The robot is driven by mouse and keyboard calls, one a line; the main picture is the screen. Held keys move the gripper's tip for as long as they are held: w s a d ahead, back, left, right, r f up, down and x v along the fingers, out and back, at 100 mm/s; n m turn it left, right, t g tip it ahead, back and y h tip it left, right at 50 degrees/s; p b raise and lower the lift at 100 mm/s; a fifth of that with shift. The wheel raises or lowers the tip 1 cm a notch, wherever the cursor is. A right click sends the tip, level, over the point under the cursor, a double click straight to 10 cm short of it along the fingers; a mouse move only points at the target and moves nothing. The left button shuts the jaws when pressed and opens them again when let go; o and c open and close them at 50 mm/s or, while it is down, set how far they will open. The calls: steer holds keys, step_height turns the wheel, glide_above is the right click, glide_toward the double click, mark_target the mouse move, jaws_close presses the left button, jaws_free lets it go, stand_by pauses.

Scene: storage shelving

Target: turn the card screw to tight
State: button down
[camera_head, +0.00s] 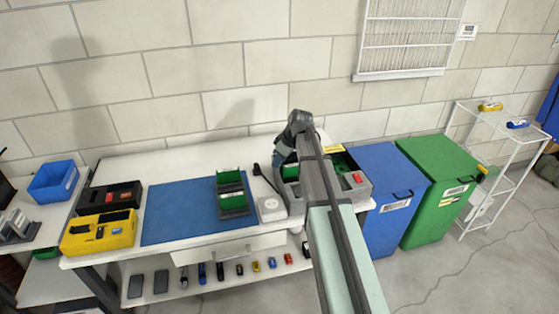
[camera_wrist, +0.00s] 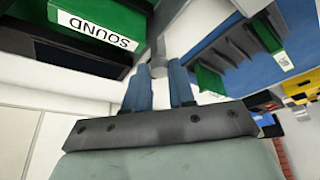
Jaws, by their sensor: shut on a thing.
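My gripper (camera_wrist: 160,72) has two blue fingers in the wrist view. Its tips are closed on a small grey round piece, the card screw (camera_wrist: 158,76), with a gap between the fingers behind it. A green card (camera_wrist: 75,20) with a white label reading SOUND sits in a dark housing just left of the fingers. In the head view my arm covers much of the grey open case (camera_head: 361,189), which has green parts inside. The fingers and the screw are hidden there. How tight the screw is cannot be told.
A rack with green cards (camera_head: 233,201) stands on the blue mat (camera_head: 180,215), left of the case. A white round-topped box (camera_head: 270,208) is beside it. Yellow (camera_head: 98,232) and black (camera_head: 108,197) boxes stand at the bench's left. Blue (camera_head: 388,195) and green (camera_head: 438,185) bins are right.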

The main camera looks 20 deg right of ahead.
steer(key=shift+m, duration=0.3)
steer(key=m, duration=0.1)
steer(key=m+t+h, duration=0.1)
steer(key=m, duration=0.1)
steer(key=shift+s+a+m, duration=0.2)
steer(key=shift+m, duration=0.1)
steer(key=m+h, duration=0.1)
steer(key=m, duration=0.1)
steer(key=m+h, duration=0.1)
steer(key=m, duration=0.1)
steer(key=shift+a+m, duration=0.2)
steer(key=shift+m, duration=0.1)
steer(key=m+h, duration=0.1)
steer(key=m, duration=0.3)
steer(key=shift+w+a+h, duration=0.1)
steer(key=shift+a+h, duration=0.1)
steer(key=shift+h, duration=0.2)
steer(key=m+g+h, duration=0.1)
steer(key=m, duration=0.4)
steer(key=shift+a, duration=0.15)
steer(key=shift+h, duration=0.3)
steer(key=c, duration=0.9)
jaws_free()
steer(key=shift+c, duration=0.2)
steer(key=shift+w, duration=0.1)
